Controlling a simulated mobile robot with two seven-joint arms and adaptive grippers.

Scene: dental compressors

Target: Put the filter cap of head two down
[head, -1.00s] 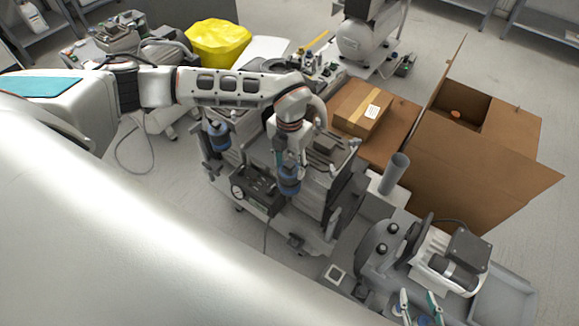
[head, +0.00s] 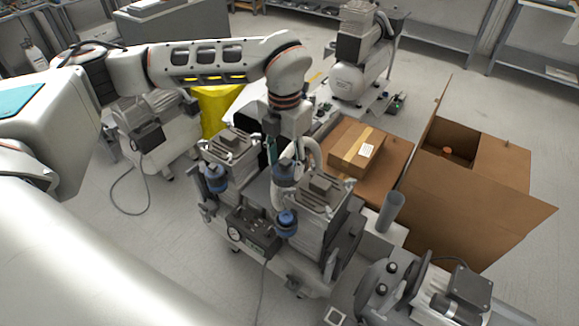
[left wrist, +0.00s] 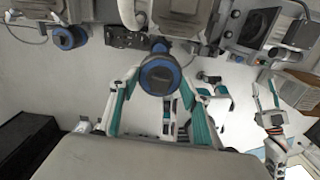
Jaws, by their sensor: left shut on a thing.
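My left gripper (head: 285,160) is shut on a filter cap (head: 286,173), dark with blue, and holds it in the air beside the right-hand compressor head. In the left wrist view the cap (left wrist: 160,76) is a black disc with a blue ring between the teal fingertips. Below it in the head view is a blue filter housing (head: 287,223) on the front of that head. A second blue filter with a dark top (head: 215,178) is on the left-hand head. My right gripper (left wrist: 266,98) shows at the right of the left wrist view, its fingers apart and seemingly empty.
A pressure gauge (head: 235,234) sits on the front of the double compressor. A closed carton (head: 355,150) and a large open box (head: 470,205) stand to the right. A grey motor unit (head: 440,290) is at the lower right. Open floor (head: 150,260) lies at left.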

